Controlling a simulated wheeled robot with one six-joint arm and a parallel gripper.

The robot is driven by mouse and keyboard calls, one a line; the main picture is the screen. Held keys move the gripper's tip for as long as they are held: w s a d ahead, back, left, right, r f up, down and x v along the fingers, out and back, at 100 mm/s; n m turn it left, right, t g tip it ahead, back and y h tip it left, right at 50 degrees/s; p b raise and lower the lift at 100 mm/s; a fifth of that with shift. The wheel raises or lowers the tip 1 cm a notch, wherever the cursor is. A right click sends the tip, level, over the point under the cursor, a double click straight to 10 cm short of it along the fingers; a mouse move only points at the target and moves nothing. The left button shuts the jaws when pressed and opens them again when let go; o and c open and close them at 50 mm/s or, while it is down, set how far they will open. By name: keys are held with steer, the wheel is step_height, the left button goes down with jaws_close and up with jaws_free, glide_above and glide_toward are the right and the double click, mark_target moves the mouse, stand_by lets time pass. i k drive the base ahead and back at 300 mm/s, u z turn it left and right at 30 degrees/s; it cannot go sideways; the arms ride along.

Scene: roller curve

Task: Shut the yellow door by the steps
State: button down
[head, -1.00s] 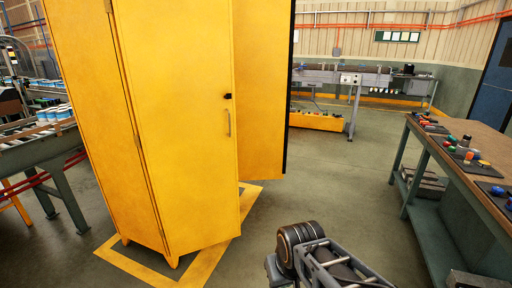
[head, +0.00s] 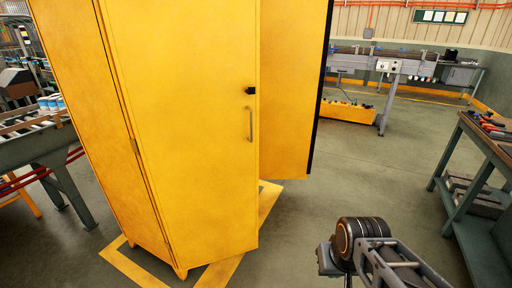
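A tall yellow cabinet (head: 85,120) stands at left centre in the head view. I cannot tell how that second panel joins the cabinet. No steps show. My arm shows at the bottom right, apart from the cabinet; my gripper's fingers are not in view.
A yellow floor marking (head: 225,268) runs round the cabinet's foot. A workbench (head: 480,140) stands at the right edge, and a roller conveyor (head: 35,140) at the left. Another conveyor (head: 385,62) is at the back. Open grey floor (head: 385,160) lies between cabinet and workbench.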

mark_target(188, 71)
steer(key=u, duration=0.5)
steer(key=i, duration=0.75)
steer(key=u, duration=1.15)
steer(key=i, duration=0.2)
steer(key=u, duration=0.1)
